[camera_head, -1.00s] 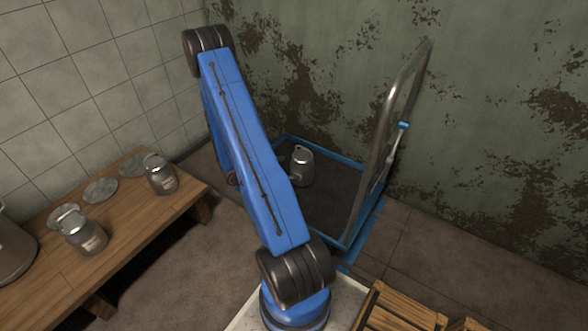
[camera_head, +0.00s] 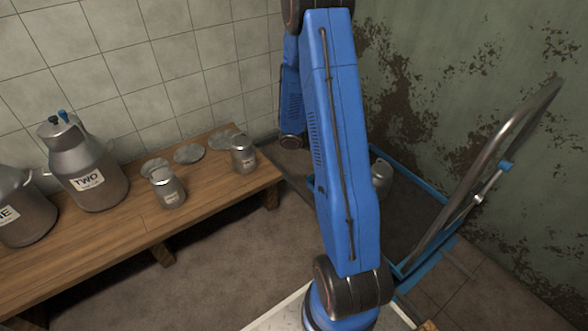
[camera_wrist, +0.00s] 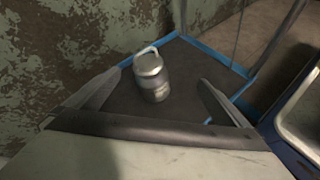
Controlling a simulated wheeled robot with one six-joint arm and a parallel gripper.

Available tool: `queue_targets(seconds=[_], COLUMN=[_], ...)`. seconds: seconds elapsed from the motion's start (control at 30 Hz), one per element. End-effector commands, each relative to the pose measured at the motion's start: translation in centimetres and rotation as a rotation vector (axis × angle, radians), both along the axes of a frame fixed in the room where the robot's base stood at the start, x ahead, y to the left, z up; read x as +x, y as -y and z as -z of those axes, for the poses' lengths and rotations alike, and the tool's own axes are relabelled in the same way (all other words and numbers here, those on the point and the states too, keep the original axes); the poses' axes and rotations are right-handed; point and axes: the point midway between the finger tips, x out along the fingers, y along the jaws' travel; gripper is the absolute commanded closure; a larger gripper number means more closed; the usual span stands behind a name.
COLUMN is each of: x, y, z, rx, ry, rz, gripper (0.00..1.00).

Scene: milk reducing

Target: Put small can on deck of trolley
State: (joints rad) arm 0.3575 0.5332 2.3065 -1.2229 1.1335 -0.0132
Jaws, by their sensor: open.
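A small metal can (camera_head: 381,175) stands upright on the dark, blue-rimmed deck of the trolley (camera_head: 412,215), partly hidden behind my arm in the head view. In the wrist view this can (camera_wrist: 152,80) stands on the deck (camera_wrist: 187,65), near its blue edge. My gripper (camera_wrist: 160,77) is open and empty. Its fingers frame the can in the picture, with the can beyond them and apart from them. In the head view I cannot make out the gripper's fingers. Two more small cans, one open (camera_head: 169,188) and one at the bench's end (camera_head: 243,155), stand on the wooden bench (camera_head: 120,235).
Large cans labelled TWO (camera_head: 88,180) and partly seen ONE (camera_head: 22,215) stand on the bench at left. Round lids (camera_head: 189,153) lie near the tiled wall. The trolley's tall metal handle (camera_head: 500,145) rises at right. Floor between bench and trolley is clear.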

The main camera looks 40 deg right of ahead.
Motion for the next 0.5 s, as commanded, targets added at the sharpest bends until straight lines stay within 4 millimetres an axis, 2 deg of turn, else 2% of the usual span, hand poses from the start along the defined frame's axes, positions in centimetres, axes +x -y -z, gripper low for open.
queue_targets(seconds=[0.03,0.2,0.5], x=[-0.1,-0.7,-2.4], y=[-0.9,-4.0,-10.0], z=[-1.6,-5.6,-11.5], rx=[0.001,0.018,0.079], ry=[0.040,0.159,0.374], rz=[0.018,0.086,0.193], gripper=[0.00,0.00,0.00])
